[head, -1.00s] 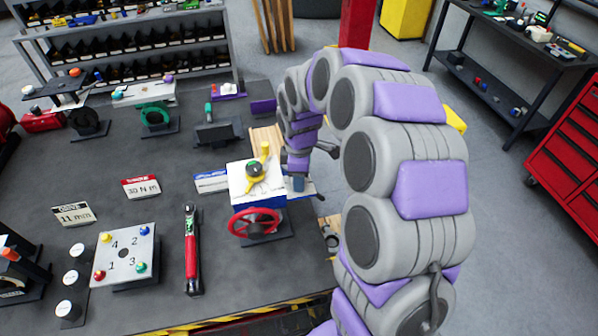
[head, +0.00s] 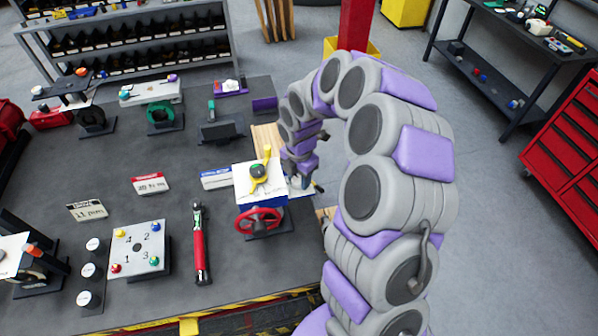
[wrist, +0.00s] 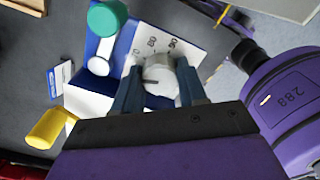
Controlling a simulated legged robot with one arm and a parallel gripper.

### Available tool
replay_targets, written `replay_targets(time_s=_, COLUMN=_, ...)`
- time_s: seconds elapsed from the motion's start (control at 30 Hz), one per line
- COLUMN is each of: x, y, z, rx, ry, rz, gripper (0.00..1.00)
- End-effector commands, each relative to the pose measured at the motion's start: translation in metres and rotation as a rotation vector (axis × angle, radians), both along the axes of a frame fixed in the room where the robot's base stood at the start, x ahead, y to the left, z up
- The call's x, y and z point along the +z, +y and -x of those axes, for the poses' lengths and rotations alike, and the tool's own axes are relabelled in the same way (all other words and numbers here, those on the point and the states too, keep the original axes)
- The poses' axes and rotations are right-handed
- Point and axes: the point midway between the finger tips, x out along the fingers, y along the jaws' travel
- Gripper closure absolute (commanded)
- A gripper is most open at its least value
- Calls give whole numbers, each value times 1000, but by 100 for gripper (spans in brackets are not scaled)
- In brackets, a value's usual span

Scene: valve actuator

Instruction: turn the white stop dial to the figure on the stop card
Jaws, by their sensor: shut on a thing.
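The white stop dial (wrist: 158,76) is between the two fingers of my gripper (wrist: 158,90) in the wrist view, and the gripper is shut on it. A dark line marks the dial's face. A white scale beside it shows printed figures (wrist: 161,44) that look like 80 and 90. In the head view my gripper (head: 300,184) is at the right side of the valve actuator (head: 258,190), and the dial is hidden there. A blue-edged white card (head: 216,178), possibly the stop card, stands left of the actuator. Its figure is too small to read.
The actuator carries a yellow handle (head: 259,172) on top and a red handwheel (head: 258,221) in front. A red torque tool (head: 200,245) and a numbered plate (head: 138,250) lie to the left. Floor is clear right of my arm.

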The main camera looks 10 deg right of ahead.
Motion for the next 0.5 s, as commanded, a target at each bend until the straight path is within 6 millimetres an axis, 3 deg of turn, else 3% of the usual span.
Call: replay_targets(time_s=0.5, x=3, y=0, z=-5, rx=221, ry=-13, rz=0, gripper=89)
